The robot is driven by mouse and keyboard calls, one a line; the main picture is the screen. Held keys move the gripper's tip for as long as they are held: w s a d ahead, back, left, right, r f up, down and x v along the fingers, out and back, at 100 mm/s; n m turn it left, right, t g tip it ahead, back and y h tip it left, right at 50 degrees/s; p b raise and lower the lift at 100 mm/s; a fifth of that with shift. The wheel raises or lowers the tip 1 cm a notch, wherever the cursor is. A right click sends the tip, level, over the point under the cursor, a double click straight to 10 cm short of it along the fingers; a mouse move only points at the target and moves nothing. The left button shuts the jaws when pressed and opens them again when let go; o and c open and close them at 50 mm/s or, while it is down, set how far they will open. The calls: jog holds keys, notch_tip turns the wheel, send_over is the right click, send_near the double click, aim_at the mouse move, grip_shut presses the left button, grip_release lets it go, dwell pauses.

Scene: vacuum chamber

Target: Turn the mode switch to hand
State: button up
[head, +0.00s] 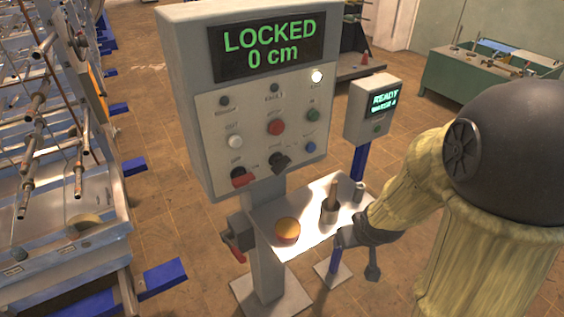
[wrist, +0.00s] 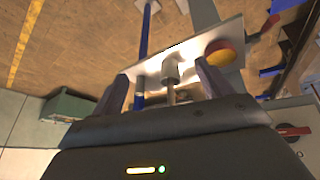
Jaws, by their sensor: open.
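The grey control panel (head: 262,140) fills the upper middle of the head view; its display reads LOCKED, 0 cm. Two rotary knobs sit on its bottom row: a red one (head: 242,179) at left and a dark one (head: 280,163) right of it. Their small labels are too blurred to read, so I cannot tell which is the mode switch. My gripper (head: 362,228) is open, below and right of the panel, apart from both knobs. In the wrist view my gripper (wrist: 168,82) has spread fingers facing the shelf; a red knob (wrist: 293,130) shows at right.
A pale shelf (head: 312,232) below the panel holds a red-yellow round piece (head: 287,230) and a cylinder with a rod (head: 330,205). A small box reading READY (head: 370,108) stands behind. A metal rack (head: 60,190) fills the left. A green bench (head: 480,78) stands back right.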

jog(key=w+a+n+t+y+p, duration=0.1)
jog(key=w+n+t+p, duration=0.15)
jog(key=w, duration=0.35)
jog(key=a+r+n+t+y+p, duration=0.4)
jog(key=a+n+t+y+p, duration=0.1)
jog(key=a+n+t+y, duration=0.2)
jog(key=shift+w+a+n+y+p, duration=0.35)
jog(key=shift+a+y, duration=0.2)
jog(key=shift+y, duration=0.45)
jog(key=shift+w+a+f+b, duration=0.1)
jog(key=shift+b, duration=0.25)
